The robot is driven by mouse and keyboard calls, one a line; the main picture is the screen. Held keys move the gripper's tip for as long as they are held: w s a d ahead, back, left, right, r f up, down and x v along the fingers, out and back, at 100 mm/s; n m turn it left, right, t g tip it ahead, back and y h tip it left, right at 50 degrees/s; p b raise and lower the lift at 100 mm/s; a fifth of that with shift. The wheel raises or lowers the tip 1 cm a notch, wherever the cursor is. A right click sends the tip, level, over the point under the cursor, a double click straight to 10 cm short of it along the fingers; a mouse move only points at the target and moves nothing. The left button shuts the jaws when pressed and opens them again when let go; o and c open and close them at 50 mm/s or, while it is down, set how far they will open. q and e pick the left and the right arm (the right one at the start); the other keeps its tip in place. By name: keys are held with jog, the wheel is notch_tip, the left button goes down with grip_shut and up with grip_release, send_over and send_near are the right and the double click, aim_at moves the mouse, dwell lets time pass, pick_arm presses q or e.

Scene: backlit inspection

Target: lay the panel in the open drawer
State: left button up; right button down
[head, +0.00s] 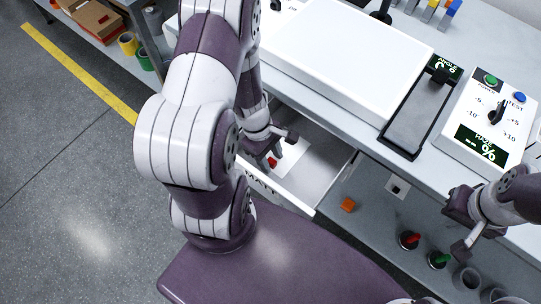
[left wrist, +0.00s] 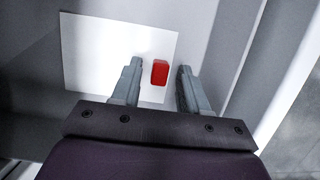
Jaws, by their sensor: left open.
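The panel is a thin white sheet (left wrist: 90,50) with a red block-shaped grip (left wrist: 159,73) on it. In the head view the panel (head: 293,152) shows inside the open drawer (head: 325,178), with its red grip (head: 272,162) beside my gripper. My left gripper (left wrist: 158,82) is open, one finger on each side of the red grip, with a gap on both sides. In the head view my left gripper (head: 274,156) reaches down into the drawer and hides part of the panel. My right gripper (head: 460,228) is over the lower shelf at the right, away from the drawer; its finger opening is unclear.
Above the drawer, the bench holds a large white light plate (head: 345,55), a black-framed gauge (head: 418,110) and a control box (head: 490,120). The floor at left is clear.

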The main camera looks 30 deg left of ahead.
pick_arm(q)
jog(key=p+v, duration=0.4)
jog(key=v, duration=0.7)
jog(key=w+d+r+m+t+y, duration=0.1)
jog(key=d+r+m+y, duration=0.2)
jog(key=m, duration=1.4)
jog(key=d+r, duration=0.4)
jog(key=r, duration=0.2)
jog(key=shift+w+d+r+t, duration=0.2)
jog(key=shift+w+r+t, duration=0.1)
jog(key=shift+r, duration=0.05)
